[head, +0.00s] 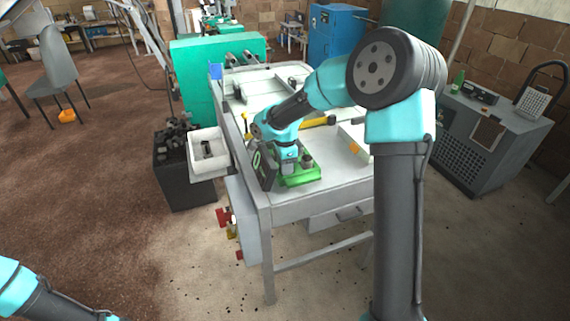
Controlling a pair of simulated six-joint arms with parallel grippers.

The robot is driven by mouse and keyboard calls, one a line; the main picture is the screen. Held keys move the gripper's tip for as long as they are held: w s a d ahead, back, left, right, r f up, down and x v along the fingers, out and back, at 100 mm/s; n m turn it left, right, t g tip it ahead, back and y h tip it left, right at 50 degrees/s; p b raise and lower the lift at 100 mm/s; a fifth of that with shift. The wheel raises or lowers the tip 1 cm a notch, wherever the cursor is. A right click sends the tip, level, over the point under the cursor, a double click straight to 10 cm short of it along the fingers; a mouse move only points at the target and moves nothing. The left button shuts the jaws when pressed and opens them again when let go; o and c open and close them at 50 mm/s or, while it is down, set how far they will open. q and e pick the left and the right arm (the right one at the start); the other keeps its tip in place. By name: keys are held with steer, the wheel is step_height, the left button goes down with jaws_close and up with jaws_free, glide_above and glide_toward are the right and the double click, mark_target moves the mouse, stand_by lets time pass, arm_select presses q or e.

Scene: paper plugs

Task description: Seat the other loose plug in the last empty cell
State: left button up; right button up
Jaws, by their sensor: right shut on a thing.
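A green holder block (304,179) sits near the front left corner of the grey workbench. A brownish-grey plug (307,160) stands upright at its right part. My right gripper (287,167) points down over the left part of the block and is shut on a plug. The held plug is mostly hidden and too small to make out, so I cannot tell whether it is in a cell or above it. The cells are too small to count. My left arm shows only at the bottom left, with its gripper out of view.
The workbench (330,185) carries a dark panel (266,172) just left of the block, a yellow-handled tool (318,122) behind, and a pale box (354,143) at right. A white bin (209,165) hangs at the bench's left side. The floor at left is open.

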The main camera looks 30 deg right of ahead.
steer(key=o, duration=0.9)
step_height(320, 180, up, 12)
steer(key=shift+r, duration=0.15)
stand_by(0.5)
steer(key=shift+a, duration=0.1)
